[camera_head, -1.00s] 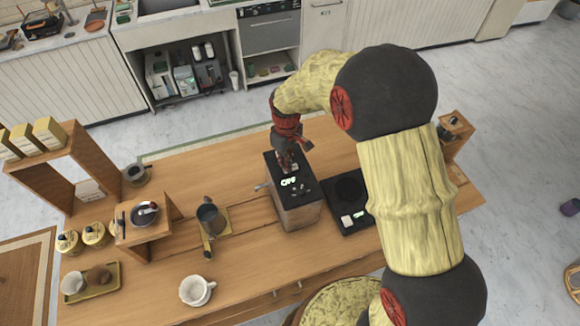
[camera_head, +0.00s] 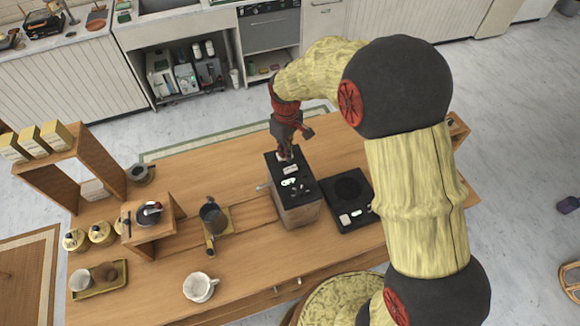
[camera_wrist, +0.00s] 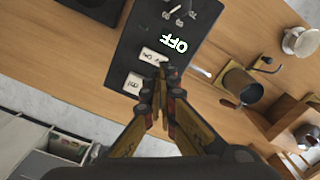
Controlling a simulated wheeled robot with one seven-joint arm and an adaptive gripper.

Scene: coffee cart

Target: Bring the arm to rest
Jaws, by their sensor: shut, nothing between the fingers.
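The machine's display reads OFF. In the wrist view my gripper's fingertips (camera_wrist: 162,72) are together, with nothing between them. They lie over or close to a white button on the black top (camera_wrist: 150,57); I cannot tell whether they touch it. A second white button (camera_wrist: 133,83) is beside it. My arm reaches in from the right, bent at the elbow above the table.
A black scale (camera_head: 348,197) is right of the machine. A metal pot (camera_head: 211,216), a white cup (camera_head: 199,287), a small wooden stand (camera_head: 150,240) and a tray (camera_head: 98,290) are to the left. A wooden shelf (camera_head: 75,160) stands at the far left. The table front is mostly clear.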

